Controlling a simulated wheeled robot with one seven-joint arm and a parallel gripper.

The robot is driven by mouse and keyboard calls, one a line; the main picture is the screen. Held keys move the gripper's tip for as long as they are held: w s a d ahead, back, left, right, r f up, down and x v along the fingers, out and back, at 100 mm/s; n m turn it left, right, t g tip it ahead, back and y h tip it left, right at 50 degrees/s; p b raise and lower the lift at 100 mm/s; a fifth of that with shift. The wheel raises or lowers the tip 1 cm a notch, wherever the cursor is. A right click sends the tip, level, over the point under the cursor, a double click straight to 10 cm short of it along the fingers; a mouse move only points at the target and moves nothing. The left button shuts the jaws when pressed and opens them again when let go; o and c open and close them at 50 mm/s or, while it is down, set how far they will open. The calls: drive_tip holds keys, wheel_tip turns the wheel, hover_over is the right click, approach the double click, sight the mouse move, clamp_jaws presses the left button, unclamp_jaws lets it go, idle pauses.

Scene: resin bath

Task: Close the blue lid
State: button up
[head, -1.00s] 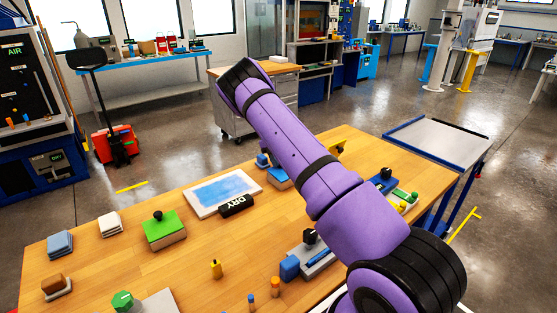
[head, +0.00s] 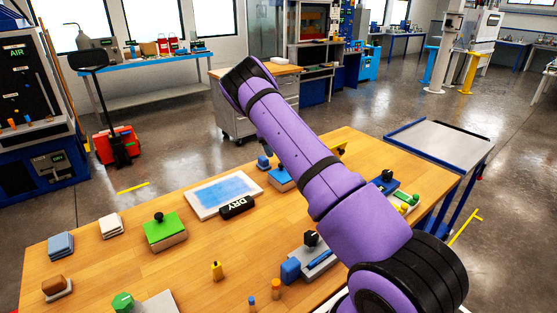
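A blue-topped block (head: 279,179) sits on the wooden table just left of my purple arm, which covers part of it. A small blue piece (head: 263,162) stands just behind it. Another blue piece with a dark knob (head: 385,180) lies to the right of my arm. I cannot tell for certain which of these is the blue lid, or whether it is open or shut. My arm reaches up and away across the table. My gripper is not visible in this view.
A grey-and-blue device (head: 311,259) is near the front.

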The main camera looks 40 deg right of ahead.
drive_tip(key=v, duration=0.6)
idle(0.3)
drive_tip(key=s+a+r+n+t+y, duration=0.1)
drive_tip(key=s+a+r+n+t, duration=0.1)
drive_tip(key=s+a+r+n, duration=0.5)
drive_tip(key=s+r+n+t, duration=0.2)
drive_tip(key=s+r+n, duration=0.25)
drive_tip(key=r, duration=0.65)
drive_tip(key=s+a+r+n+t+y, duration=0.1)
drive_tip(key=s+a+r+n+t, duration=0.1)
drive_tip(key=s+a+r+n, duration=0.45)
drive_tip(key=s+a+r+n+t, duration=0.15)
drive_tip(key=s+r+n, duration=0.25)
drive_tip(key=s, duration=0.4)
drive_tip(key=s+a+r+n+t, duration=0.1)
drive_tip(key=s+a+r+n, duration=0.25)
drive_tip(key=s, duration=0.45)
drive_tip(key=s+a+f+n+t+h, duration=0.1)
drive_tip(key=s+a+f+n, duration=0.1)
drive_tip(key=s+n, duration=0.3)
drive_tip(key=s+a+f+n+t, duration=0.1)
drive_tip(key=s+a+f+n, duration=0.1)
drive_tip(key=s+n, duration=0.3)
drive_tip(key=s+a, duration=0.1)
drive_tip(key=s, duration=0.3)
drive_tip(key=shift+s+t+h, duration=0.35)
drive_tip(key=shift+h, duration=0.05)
